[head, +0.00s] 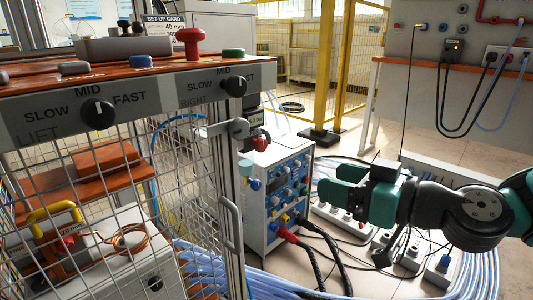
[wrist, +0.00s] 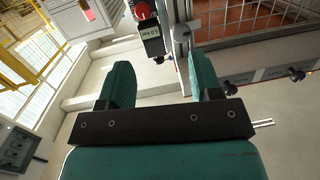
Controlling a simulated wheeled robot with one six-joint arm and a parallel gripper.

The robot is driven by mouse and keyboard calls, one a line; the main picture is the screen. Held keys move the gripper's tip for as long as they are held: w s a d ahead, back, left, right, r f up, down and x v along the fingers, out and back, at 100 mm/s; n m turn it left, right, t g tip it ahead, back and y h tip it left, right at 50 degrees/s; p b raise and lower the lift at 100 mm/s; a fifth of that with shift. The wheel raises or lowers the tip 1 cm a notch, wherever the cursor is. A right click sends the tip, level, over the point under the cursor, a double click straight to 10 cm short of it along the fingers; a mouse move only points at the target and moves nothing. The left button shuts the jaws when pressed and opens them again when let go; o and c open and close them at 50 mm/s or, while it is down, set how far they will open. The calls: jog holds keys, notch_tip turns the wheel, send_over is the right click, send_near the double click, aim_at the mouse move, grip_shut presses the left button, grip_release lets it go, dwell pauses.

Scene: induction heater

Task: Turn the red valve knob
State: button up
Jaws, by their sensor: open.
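The red valve knob (head: 260,143) is a small red round part beside a grey fitting on the cage's right post, above the blue-and-white unit. In the wrist view a red round knob (wrist: 143,10) shows at the top edge, partly cut off, next to a small dark box with a green-lit display (wrist: 153,42). My gripper (head: 326,183) is open and empty, right of and below the knob in the head view, apart from it. In the wrist view my gripper (wrist: 161,75) has its two teal fingers spread wide, with the knob beyond their tips.
A mesh cage with a door handle (head: 230,228) stands at left. Above it are SLOW-MID-FAST dials (head: 97,113) and a red mushroom button (head: 190,40). The blue-and-white unit (head: 280,190), hoses and power strips (head: 340,220) crowd the floor near my arm.

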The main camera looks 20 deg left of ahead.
aim_at(263, 146)
jog(key=w+a, duration=0.3)
jog(key=a, duration=0.2)
jog(key=w+a+t, duration=0.1)
jog(key=w+a, duration=0.2)
jog(key=a, duration=0.3)
jog(key=w+a+t, duration=0.1)
jog(key=w+a, duration=0.2)
jog(key=a, duration=0.2)
jog(key=shift+a+f+m+y+p, duration=0.25)
jog(key=shift+f+m+y+p, duration=0.05)
jog(key=shift+f, duration=0.1)
jog(key=shift+c, duration=0.4)
jog(key=c, duration=0.8)
jog(key=shift+c, duration=0.2)
